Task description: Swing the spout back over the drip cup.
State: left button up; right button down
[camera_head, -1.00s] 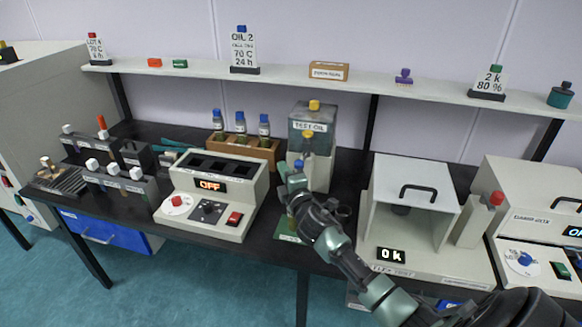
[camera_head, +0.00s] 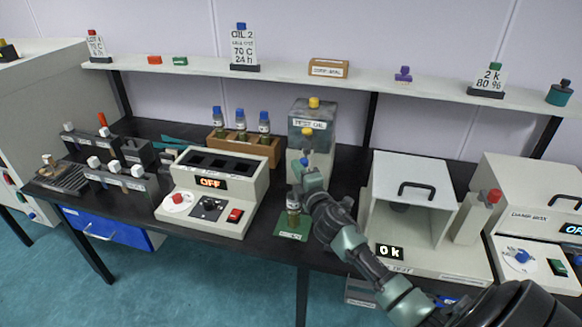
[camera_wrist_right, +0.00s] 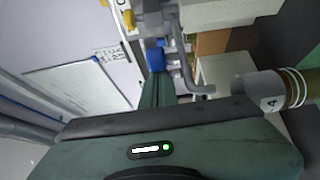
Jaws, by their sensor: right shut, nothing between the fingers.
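The test oil tank (camera_head: 313,137) stands on the bench with a yellow tap knob on its front. Below it, a blue knob (camera_head: 304,161) shows just above my right gripper (camera_head: 307,176). The wrist view shows the blue knob (camera_wrist_right: 156,59) at the tips of my right fingers (camera_wrist_right: 157,88), which are shut with nothing between them. The grey bent spout (camera_wrist_right: 192,84) is just right of them. A vial (camera_head: 293,212) stands on the green mat, left of my gripper; its number 4 shows in the wrist view (camera_wrist_right: 272,103). I cannot make out the drip cup clearly. My left gripper is out of view.
The OFF heating block (camera_head: 215,190) and a wooden vial rack (camera_head: 258,151) are to the left. A white open-fronted balance box (camera_head: 413,178) is close on the right. A shelf (camera_head: 350,80) runs behind above the tank.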

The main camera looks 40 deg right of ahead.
jog(key=shift+s+d, duration=1)
jog(key=shift+d, duration=0.1)
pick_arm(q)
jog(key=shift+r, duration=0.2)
pick_arm(e)
jog(key=shift+s+d, duration=0.4)
jog(key=shift+d, duration=0.3)
jog(key=shift+s+d, duration=0.4)
jog(key=shift+d, duration=0.3)
jog(key=shift+a, duration=0.15)
